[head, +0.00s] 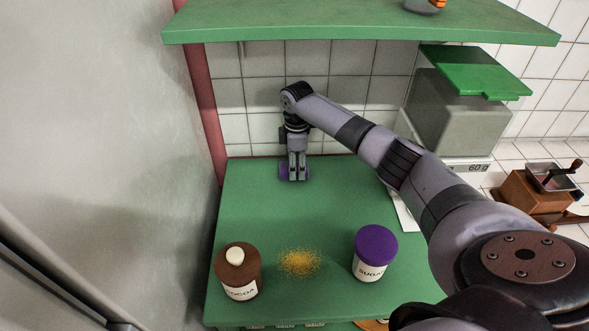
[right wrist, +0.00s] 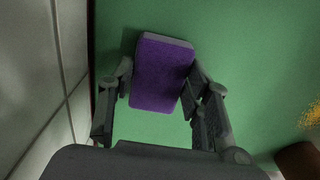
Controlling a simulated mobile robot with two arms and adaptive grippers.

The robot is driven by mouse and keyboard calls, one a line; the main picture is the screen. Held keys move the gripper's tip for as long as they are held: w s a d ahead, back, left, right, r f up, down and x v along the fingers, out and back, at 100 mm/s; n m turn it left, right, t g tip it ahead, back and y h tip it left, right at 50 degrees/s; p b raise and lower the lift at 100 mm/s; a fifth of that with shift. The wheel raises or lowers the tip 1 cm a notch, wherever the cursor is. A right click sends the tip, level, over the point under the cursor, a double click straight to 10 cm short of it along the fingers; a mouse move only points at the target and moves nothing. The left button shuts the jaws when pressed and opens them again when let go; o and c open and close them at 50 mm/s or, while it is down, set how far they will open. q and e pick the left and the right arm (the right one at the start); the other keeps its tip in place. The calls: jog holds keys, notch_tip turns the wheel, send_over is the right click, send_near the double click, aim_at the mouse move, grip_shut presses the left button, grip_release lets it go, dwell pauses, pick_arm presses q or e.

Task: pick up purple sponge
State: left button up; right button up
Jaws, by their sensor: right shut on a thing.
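The purple sponge (right wrist: 161,74) is a flat block between the two fingers of my right gripper (right wrist: 160,84) in the right wrist view. The fingers are shut on its two long sides. In the head view my right gripper (head: 297,175) points down at the back left of the green shelf board. Only slivers of the sponge (head: 284,171) show beside the fingers there. I cannot tell whether the sponge touches the board. My left gripper is in neither view.
The green shelf (head: 320,208) holds a brown cocoa jar (head: 240,275), a heap of yellow crumbs (head: 300,262) and a sugar jar (head: 373,252) with a purple lid. An upper green shelf (head: 330,24) hangs above. A scale (head: 462,166) and a grinder (head: 540,193) stand at right.

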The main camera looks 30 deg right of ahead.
aim_at(297, 167)
jog(key=shift+r, duration=0.1)
notch_tip(297, 167, up, 10)
jog(key=b, duration=0.1)
dwell(0.3)
